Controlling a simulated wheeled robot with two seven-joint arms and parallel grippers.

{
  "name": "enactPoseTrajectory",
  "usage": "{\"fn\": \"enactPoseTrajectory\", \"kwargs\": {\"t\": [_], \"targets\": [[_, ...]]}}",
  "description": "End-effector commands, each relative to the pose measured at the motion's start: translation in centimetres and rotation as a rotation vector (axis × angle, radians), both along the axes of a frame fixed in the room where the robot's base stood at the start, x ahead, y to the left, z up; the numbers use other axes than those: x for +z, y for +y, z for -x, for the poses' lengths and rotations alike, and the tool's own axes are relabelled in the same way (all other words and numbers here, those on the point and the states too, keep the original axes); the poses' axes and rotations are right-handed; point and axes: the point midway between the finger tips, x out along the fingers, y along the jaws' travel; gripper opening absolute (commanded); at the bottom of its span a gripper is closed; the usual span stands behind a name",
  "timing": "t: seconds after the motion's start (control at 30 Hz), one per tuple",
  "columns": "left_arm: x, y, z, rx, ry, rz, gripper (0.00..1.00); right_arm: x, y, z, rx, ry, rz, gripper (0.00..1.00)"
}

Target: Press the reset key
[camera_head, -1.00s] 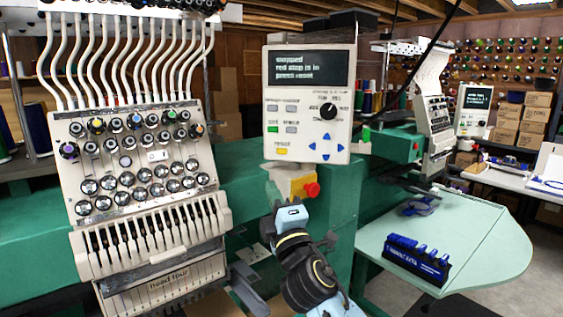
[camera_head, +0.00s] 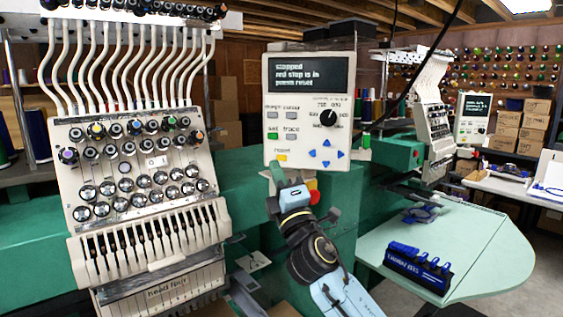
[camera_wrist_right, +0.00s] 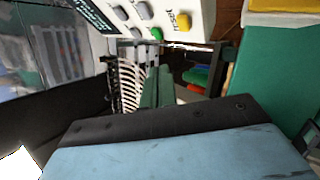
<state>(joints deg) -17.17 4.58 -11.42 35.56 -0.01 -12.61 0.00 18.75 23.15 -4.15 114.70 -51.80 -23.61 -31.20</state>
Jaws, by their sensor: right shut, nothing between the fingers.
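The control panel (camera_head: 308,115) hangs on the green machine. Its screen (camera_head: 309,73) reads "stopped, red stop is in, press reset". The yellow reset key (camera_head: 281,157) is at the panel's lower left; it also shows at the top of the right wrist view (camera_wrist_right: 183,21). My right gripper (camera_head: 277,170) is shut and empty, pointing up just below the reset key. A small gap seems to remain, but contact is hard to judge. The red stop button (camera_head: 313,191) is right of the gripper, partly hidden behind it. My left gripper is not in view.
An embroidery head (camera_head: 150,200) with several knobs and needles stands left of the arm. A green key (camera_head: 272,136) and grey keys sit above the reset key. A pale green table (camera_head: 470,240) with a blue rack (camera_head: 418,265) is at the right.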

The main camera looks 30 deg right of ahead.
Motion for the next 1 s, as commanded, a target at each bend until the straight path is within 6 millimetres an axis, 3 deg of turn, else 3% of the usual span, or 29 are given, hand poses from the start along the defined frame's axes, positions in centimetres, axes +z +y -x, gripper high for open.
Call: {"fn": "enactPoseTrajectory", "kwargs": {"t": [0.4, 1.0], "targets": [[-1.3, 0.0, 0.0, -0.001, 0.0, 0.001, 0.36, 0.0, -3.0, -3.0, 0.0, -0.001, 0.0, 0.0], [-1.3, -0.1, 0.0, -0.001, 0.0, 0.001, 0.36, 0.0, -3.2, -3.1, 0.001, 0.0, 0.0, 0.0]]}}
